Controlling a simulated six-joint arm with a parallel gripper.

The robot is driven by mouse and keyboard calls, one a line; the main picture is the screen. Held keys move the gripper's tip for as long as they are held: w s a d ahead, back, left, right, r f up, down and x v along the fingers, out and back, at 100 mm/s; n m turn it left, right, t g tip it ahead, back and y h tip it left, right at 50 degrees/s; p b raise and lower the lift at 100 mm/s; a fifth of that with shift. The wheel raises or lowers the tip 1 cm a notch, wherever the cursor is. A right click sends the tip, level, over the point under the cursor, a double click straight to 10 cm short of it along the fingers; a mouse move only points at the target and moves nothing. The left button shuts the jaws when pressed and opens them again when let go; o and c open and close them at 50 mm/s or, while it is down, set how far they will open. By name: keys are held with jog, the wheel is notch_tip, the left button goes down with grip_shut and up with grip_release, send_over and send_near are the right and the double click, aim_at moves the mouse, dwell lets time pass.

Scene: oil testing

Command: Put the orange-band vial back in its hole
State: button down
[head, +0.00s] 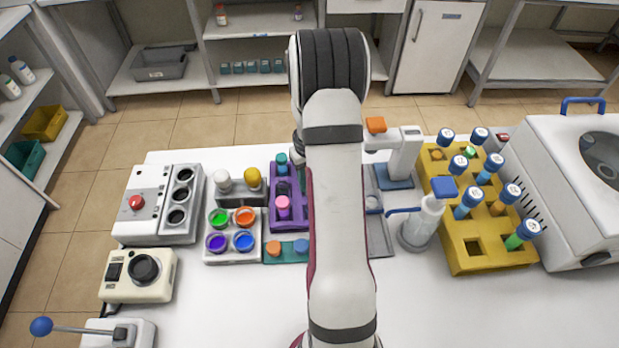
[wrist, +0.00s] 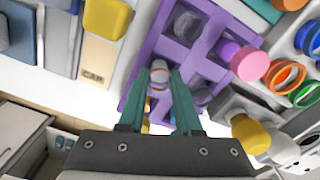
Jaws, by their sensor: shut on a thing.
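My gripper (wrist: 159,95) has teal fingers and is shut on a small clear vial with an orange band (wrist: 159,74) in the wrist view. The purple rack (head: 292,224) stands mid-table, partly behind my arm; it also shows in the wrist view (wrist: 201,53) with square holes. The held vial overlaps the rack in that view; I cannot tell whether its lower end is inside a hole. A pink-topped vial (head: 283,205) stands in the rack, also seen in the wrist view (wrist: 250,63). In the head view my arm hides my gripper and the held vial.
Left of the rack is a white holder (head: 232,257) with several coloured cups. A teal-capped vial (head: 281,162) is at the rack's back. A yellow rack (head: 470,262) with several blue-capped tubes and a wash bottle (head: 421,226) stand to the right. The front table is clear.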

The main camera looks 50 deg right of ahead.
dwell(0.4)
jog(key=c, duration=0.5)
grip_release()
notch_tip(320, 180, up, 16)
jog(key=s+a+r, duration=0.2)
jog(key=a, duration=0.8)
jog(key=s+a+r, duration=0.1)
jog(key=a+r, duration=0.1)
jog(key=a, duration=0.8)
jog(key=shift+m+y, duration=0.4)
jog(key=shift+y, duration=0.5)
jog(key=s+a, duration=0.4)
jog(key=s+a+f, duration=0.1)
jog(key=s+a, duration=0.3)
jog(key=s+a+f, duration=0.1)
jog(key=s+a, duration=0.2)
jog(key=s, duration=0.2)
jog(key=shift+a+f, duration=0.1)
jog(key=shift+a, duration=0.3)
